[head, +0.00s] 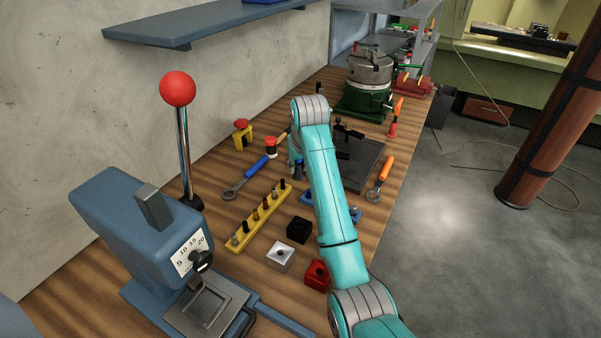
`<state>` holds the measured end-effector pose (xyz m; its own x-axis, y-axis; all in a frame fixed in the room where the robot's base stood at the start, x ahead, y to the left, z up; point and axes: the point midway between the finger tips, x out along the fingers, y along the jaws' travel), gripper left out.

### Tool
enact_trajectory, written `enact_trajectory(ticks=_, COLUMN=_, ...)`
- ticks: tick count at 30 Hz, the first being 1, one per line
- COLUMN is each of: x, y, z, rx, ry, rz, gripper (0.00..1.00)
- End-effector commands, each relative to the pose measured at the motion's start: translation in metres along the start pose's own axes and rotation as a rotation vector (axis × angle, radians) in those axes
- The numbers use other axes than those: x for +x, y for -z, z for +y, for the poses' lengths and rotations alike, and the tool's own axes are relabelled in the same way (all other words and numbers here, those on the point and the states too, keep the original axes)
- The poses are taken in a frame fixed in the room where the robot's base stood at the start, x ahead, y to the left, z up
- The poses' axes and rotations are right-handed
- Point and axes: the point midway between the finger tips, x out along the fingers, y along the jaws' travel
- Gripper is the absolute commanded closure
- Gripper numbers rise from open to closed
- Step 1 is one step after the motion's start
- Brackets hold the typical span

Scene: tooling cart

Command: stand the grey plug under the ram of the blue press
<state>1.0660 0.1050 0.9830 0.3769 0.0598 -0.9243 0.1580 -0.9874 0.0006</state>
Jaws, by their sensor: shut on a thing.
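The blue press (120,225) stands at the front left, with a red-ball lever (177,89) up. Its dark ram (201,261) is above a grey square plate (207,305), and I see nothing standing on that plate. My gripper (296,170) points down over the bench beyond the yellow rack, well away from the press. My forearm covers most of it. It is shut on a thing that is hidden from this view. I cannot make out the grey plug for sure.
The yellow rack (243,236) holds several small pegs. Black (299,230), pale grey (280,257) and red (316,274) blocks lie between press and arm. A blue-handled wrench (251,174) lies behind. A green-based machine (366,95) stands farther back. A shelf (200,24) overhangs the left.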

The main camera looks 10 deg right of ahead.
Motion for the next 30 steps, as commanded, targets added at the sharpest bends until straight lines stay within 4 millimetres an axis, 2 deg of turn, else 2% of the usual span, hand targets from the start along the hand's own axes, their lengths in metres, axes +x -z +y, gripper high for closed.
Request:
enact_trajectory(ticks=3, x=0.012, y=-0.005, z=0.0, rx=0.0, ry=0.0, rz=0.001, gripper=1.0)
enact_trajectory(ticks=8, x=0.02, y=-0.008, z=0.0, rx=0.0, ry=0.0, rz=0.001, gripper=1.0)
enact_trajectory(ticks=15, x=0.048, y=-0.02, z=0.0, rx=0.0, ry=0.0, rz=0.001, gripper=1.0)
enact_trajectory(ticks=21, x=0.05, y=-0.021, z=0.0, rx=0.0, ry=0.0, rz=0.001, gripper=1.0)
enact_trajectory(ticks=22, x=0.05, y=-0.021, z=0.0, rx=0.0, ry=0.0, rz=0.0, gripper=0.71)
enact_trajectory(ticks=25, x=0.05, y=-0.021, z=0.0, rx=0.0, ry=0.0, rz=0.0, gripper=0.47)
enact_trajectory(ticks=30, x=0.05, y=-0.021, z=0.0, rx=0.0, ry=0.0, rz=0.0, gripper=0.47)
